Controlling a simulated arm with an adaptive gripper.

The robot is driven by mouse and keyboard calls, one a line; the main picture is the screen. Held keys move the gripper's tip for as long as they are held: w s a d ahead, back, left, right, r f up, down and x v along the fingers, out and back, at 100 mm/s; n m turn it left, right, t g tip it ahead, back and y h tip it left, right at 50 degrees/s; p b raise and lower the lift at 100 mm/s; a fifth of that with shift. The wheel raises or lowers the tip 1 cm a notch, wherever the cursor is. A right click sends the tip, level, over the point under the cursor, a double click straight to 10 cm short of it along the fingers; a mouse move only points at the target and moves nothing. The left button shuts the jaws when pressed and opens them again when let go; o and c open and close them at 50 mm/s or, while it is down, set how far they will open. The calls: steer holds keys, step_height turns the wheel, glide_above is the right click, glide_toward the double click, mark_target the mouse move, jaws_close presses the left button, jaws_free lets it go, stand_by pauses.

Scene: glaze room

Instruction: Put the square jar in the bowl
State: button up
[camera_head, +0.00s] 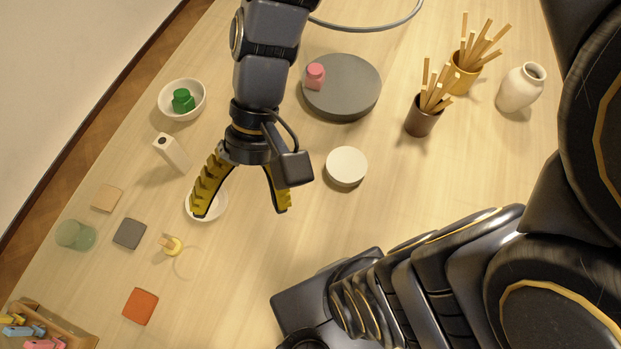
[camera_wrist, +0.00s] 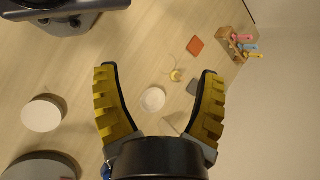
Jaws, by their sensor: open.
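A small green squarish jar (camera_head: 183,102) sits inside a white bowl (camera_head: 165,108) at the upper left in the head view. A similar pink jar (camera_head: 315,78) stands on a round grey disc (camera_head: 345,100). I cannot tell for sure which of them is the square jar. My gripper (camera_head: 241,210) is open and empty, pointing down over the table, below and right of the bowl. A small white dish (camera_head: 218,205) lies partly behind its left finger. In the wrist view the dish (camera_wrist: 153,99) shows between the open fingers (camera_wrist: 157,72); neither jar is visible there.
A tall white block-like holder (camera_head: 173,152) stands between the bowl and dish. A round white disc (camera_head: 346,165) lies to the right. Brush cups (camera_head: 421,120) and a white vase (camera_head: 519,90) stand at upper right. Tiles (camera_head: 139,306) and a green glass (camera_head: 75,235) lie lower left.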

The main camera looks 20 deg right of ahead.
steer(key=s+d+r+n+t+h, duration=0.1)
steer(key=s+d+t+h, duration=0.2)
steer(key=d, duration=0.6)
steer(key=shift+s+d+n+h, duration=0.25)
steer(key=shift+s+n+h, duration=0.05)
steer(key=shift+h, duration=0.8)
steer(key=shift+c, duration=1.3)
steer(key=shift+w+r, duration=0.1)
